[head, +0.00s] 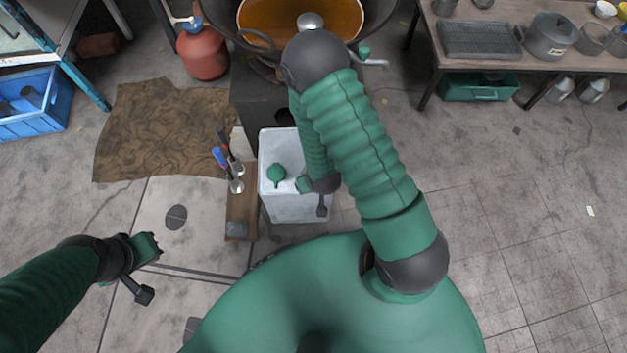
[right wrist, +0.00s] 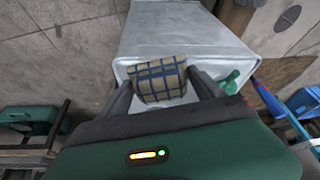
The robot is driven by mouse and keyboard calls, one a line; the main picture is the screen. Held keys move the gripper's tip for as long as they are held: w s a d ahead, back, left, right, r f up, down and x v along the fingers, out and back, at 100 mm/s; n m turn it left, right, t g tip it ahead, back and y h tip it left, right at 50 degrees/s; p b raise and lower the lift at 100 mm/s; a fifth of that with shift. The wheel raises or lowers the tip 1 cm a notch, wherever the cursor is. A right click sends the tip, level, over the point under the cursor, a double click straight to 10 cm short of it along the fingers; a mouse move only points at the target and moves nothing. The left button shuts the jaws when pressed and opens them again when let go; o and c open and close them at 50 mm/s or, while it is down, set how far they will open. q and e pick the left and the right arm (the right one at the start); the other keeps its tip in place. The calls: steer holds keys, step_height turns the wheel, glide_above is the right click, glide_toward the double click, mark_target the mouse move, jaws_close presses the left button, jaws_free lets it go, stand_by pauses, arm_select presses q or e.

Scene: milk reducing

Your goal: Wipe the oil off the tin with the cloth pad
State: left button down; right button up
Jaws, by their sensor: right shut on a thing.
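The tin (head: 294,204) is a pale grey box-shaped can standing on the floor in the middle of the head view. A green cap (head: 276,174) is on its top and also shows in the right wrist view (right wrist: 232,80). My right gripper (head: 313,194) is over the right side of the tin's top. In the right wrist view it is shut on the cloth pad (right wrist: 158,80), which is beige with blue checks. The pad lies over the tin's edge there; contact is unclear. No oil can be made out. My left gripper (head: 148,269) is open and empty, left of the tin.
A pan of amber liquid (head: 270,22) stands behind the tin. A wooden board (head: 236,222) with tools is close on its left. A red gas cylinder (head: 203,53), brown mat (head: 150,130) and blue crate (head: 35,123) are farther left.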

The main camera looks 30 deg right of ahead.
steer(key=shift+w+d+r, duration=0.15)
steer(key=shift+w+d, duration=0.6)
steer(key=shift+w, duration=0.35)
steer(key=shift+w+d+p, duration=0.15)
steer(key=shift+w+d, duration=0.35)
steer(key=shift+w, duration=0.35)
steer(key=shift+w+d+p, duration=0.15)
steer(key=shift+w+d, duration=0.35)
steer(key=shift+w, duration=0.35)
step_height(320, 180, up, 6)
steer(key=p, duration=0.5)
steer(key=shift+p, duration=0.4)
step_height(320, 180, up, 3)
steer(key=p, duration=0.3)
